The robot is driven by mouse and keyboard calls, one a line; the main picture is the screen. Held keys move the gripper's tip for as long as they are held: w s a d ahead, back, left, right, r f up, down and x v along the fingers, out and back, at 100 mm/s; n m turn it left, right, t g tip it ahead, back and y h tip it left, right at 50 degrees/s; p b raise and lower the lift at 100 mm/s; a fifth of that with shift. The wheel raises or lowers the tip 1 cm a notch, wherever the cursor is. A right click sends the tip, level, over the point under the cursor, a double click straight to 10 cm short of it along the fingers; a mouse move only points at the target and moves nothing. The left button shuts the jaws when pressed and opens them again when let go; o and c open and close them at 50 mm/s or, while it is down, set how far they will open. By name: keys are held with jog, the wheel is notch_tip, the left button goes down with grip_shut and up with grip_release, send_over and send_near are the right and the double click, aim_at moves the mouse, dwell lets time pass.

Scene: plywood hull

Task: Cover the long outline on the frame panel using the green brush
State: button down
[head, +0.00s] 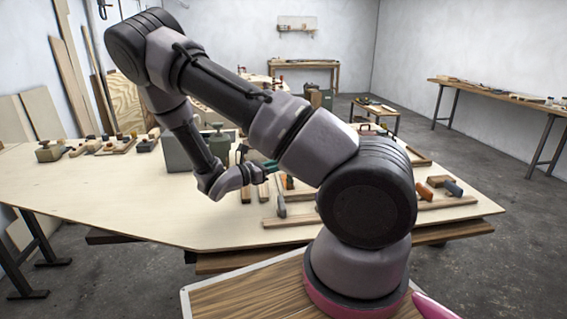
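My arm crosses the middle of the head view, and its end with my gripper (268,172) is low over the plywood worktable. The gripper is small and partly confused with the things behind it, so I cannot make out its finger gap. A small green-teal piece (271,164), possibly part of the green brush, shows right at the fingertips; whether it is held is unclear. Light wooden strips (290,220) lie on the table near the gripper and may belong to the frame panel. My arm hides part of that area. I cannot make out the long outline.
The plywood worktable (120,205) is bare at its front left. Grey blocks (178,152) stand left of the gripper, and several tools (110,147) lie farther left. Orange and dark tools (445,185) lie at the right. A long bench (500,95) stands along the right wall.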

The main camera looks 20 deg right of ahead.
jog(key=shift+w+d, duration=0.25)
jog(key=shift+w, duration=0.65)
dwell(0.9)
jog(key=shift+s, duration=0.1)
dwell(1.0)
jog(key=shift+r, duration=2.95)
